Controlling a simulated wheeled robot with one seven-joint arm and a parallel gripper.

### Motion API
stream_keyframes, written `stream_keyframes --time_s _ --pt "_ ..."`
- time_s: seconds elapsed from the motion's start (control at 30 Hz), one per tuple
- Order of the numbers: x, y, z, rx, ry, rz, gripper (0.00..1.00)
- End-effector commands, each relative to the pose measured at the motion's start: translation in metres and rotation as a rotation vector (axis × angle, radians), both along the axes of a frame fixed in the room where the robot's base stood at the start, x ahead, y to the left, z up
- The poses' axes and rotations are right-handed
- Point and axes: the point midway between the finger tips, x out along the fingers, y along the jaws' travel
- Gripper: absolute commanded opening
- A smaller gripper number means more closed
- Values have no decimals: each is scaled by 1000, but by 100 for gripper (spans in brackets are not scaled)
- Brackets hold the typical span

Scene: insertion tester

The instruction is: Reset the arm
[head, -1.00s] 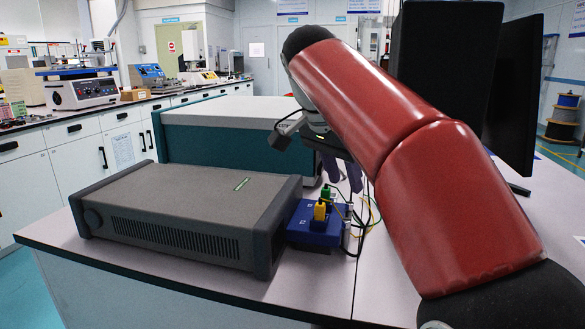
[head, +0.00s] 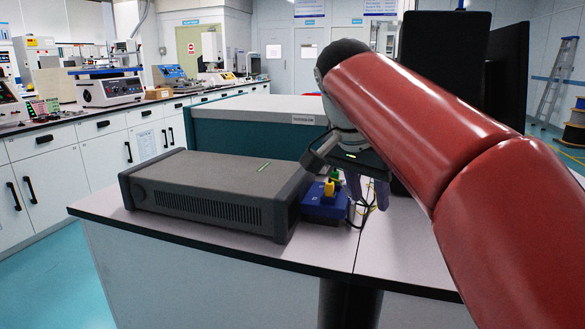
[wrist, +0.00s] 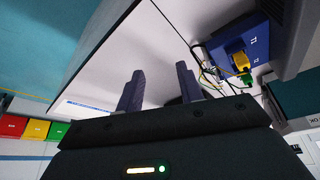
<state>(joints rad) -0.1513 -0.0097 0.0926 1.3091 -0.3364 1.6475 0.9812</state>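My red arm (head: 430,115) reaches out from the lower right over the table and bends down at its far end. My gripper (head: 368,192) hangs at the right of a blue box (head: 318,214) with yellow and green plugs. In the wrist view, the two dark fingers (wrist: 158,90) stand apart with nothing between them. The blue box also shows there (wrist: 259,36), at the upper right, clear of the fingers. Thin wires run from the box beside the gripper; whether any touch it cannot be told.
A grey instrument (head: 215,185) stands left of the blue box. A teal-sided case (head: 240,137) is behind it. Dark monitors (head: 440,60) stand behind my arm. The light table top (head: 105,207) has a free front edge, with open floor (head: 50,270) at left.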

Motion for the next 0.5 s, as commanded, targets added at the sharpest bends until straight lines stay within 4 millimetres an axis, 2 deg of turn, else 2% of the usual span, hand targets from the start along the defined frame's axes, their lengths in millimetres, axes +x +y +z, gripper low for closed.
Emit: stream_keyframes --time_s 0.27,0.37,0.5 --pt "-38 -12 -32 2 7 199 37" --pt "-61 -17 -54 4 4 305 37" --pt "-104 -26 -102 4 -18 486 37"
